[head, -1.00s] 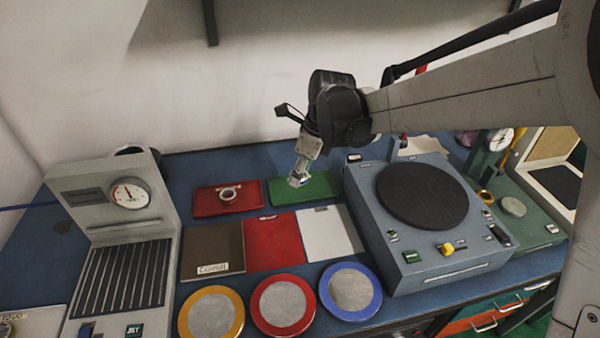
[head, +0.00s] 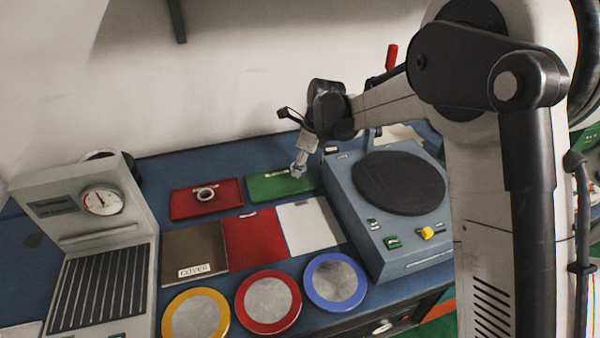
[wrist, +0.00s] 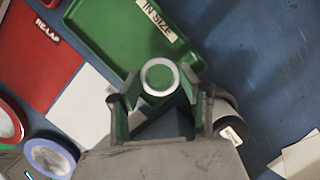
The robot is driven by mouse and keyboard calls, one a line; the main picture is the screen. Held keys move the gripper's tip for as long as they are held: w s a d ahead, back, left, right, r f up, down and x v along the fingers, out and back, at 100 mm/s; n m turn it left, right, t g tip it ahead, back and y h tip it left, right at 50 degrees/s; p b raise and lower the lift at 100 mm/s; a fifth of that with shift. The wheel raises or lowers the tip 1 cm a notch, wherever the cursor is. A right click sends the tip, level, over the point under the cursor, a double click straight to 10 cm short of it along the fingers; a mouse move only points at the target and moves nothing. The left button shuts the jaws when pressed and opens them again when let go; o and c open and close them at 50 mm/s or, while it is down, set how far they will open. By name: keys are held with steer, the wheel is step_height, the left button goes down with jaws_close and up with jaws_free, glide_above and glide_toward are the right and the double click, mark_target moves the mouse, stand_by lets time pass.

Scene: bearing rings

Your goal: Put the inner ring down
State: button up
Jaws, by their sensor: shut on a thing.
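My gripper (wrist: 160,92) is shut on a pale metal ring, the inner ring (wrist: 147,66). Green shows through the ring's hole in the wrist view. The green tray (wrist: 107,35), labelled "IN SIZE", lies below and beyond the ring. In the head view my gripper (head: 298,170) is over the right part of the green tray (head: 265,187). The held ring is small there, and I cannot tell its height above the tray or whether it touches.
A red tray (head: 182,208) with another ring (head: 206,193) stands to the left. A grey machine with a black round plate (head: 398,183) stands close on the right. Brown, red and white mats and yellow, red and blue-rimmed discs (head: 337,280) lie in front.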

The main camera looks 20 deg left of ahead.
mark_target(300, 179)
steer(key=shift+f, duration=1.55)
steer(key=shift+f, duration=0.2)
steer(key=o, duration=1.3)
steer(key=shift+r, duration=0.15)
steer(key=p+v, duration=0.1)
steer(key=v, duration=1.1)
steer(key=shift+r, duration=0.1)
